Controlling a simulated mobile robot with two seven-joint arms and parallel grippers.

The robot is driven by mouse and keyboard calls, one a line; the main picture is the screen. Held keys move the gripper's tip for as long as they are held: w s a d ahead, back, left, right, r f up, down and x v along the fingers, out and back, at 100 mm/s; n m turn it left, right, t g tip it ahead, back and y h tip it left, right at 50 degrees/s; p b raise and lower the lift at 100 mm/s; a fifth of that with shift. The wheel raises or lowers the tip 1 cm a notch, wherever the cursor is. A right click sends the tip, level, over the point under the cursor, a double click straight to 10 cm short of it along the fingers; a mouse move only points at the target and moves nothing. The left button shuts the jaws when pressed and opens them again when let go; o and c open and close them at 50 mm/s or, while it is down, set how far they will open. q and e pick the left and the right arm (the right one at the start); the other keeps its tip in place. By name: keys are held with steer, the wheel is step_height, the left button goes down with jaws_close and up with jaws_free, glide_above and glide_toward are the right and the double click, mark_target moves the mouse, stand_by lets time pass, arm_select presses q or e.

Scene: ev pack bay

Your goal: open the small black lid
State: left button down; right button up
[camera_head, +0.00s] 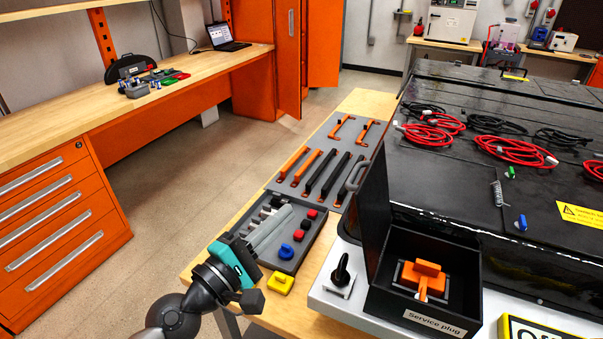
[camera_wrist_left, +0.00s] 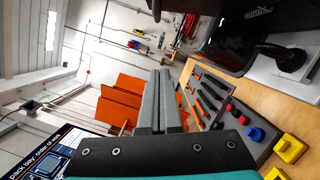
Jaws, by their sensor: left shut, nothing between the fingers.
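The small black lid (camera_head: 376,208) stands upright at the left edge of the black "Service plug" box (camera_head: 430,322), so the box is open. An orange plug (camera_head: 424,277) shows inside. My left gripper (camera_head: 284,214) is left of the lid, over the grey tray on the wooden table, apart from the lid. Its fingers are together with nothing between them; they also show shut in the left wrist view (camera_wrist_left: 158,80). A dark shape at the top right of the left wrist view may be the box or lid; I cannot tell. My right gripper is not in view.
A black knob (camera_head: 342,270) stands left of the box. The grey tray (camera_head: 308,244) holds red and blue pieces; a yellow piece (camera_head: 281,283) lies at its front. A tool board (camera_head: 330,160) lies behind. The large black pack (camera_head: 470,185) with cables fills the right.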

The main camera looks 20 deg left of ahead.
mark_target(367, 210)
arm_select(q)
steer(key=w+d+r+p, duration=0.2)
steer(key=w+d+p, duration=0.4)
steer(key=w, duration=0.3)
steer(key=shift+w+d+r, duration=0.15)
steer(key=shift+w+r, duration=0.05)
steer(key=shift+r, duration=0.2)
stand_by(0.4)
